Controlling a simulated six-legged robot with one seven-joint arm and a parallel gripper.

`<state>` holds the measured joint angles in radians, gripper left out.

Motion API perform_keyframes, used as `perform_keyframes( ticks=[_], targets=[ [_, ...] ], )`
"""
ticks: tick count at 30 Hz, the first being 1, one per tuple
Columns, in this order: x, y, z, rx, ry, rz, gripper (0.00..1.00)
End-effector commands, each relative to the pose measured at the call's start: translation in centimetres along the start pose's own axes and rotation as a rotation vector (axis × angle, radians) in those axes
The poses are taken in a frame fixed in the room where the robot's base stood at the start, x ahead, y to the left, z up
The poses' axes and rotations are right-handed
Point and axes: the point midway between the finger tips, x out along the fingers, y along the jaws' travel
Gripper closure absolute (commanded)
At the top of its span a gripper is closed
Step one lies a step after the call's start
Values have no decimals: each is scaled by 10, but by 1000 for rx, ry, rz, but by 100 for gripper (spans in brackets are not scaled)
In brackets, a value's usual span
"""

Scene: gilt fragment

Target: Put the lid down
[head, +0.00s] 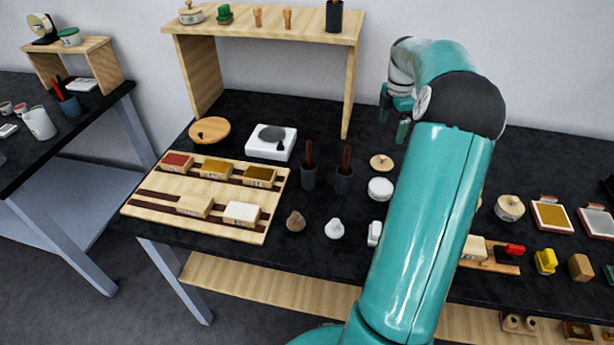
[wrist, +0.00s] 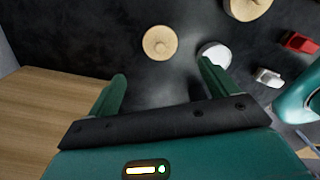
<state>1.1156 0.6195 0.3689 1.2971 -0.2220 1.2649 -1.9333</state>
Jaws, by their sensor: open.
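A small round wooden lid (head: 382,162) with a knob lies on the black table, behind a round white pot (head: 380,189). In the wrist view the lid (wrist: 160,42) lies apart from the white pot (wrist: 213,52), ahead of my fingertips. My gripper (head: 394,115) is open, with its fingers pointing down above the table, higher than the lid. In the wrist view my gripper (wrist: 162,76) has nothing between its fingers. My arm hides part of the table right of the pot.
The wooden shelf (head: 260,28) stands at the back left; its side panel (wrist: 45,115) is close to my gripper in the wrist view. Two dark cups (head: 343,180) with tools stand left of the pot. A lidded wooden pot (head: 509,207) stands at right.

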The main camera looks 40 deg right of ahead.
Motion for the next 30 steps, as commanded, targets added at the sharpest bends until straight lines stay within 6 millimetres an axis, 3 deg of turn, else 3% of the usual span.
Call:
perform_keyframes(
  ticks=[2, 5, 8, 14, 21, 30],
  targets=[
    [-6, 1, -12, 8, -9, 5, 15],
    [-24, 2, -46, 45, -32, 20, 15],
    [-48, -3, -98, 116, -63, 50, 15],
    [-91, -38, -202, 306, -92, 141, 15],
    [-121, -110, -299, 551, -36, 264, 15],
    [-124, -220, -373, 870, 171, 356, 15]
  ],
)
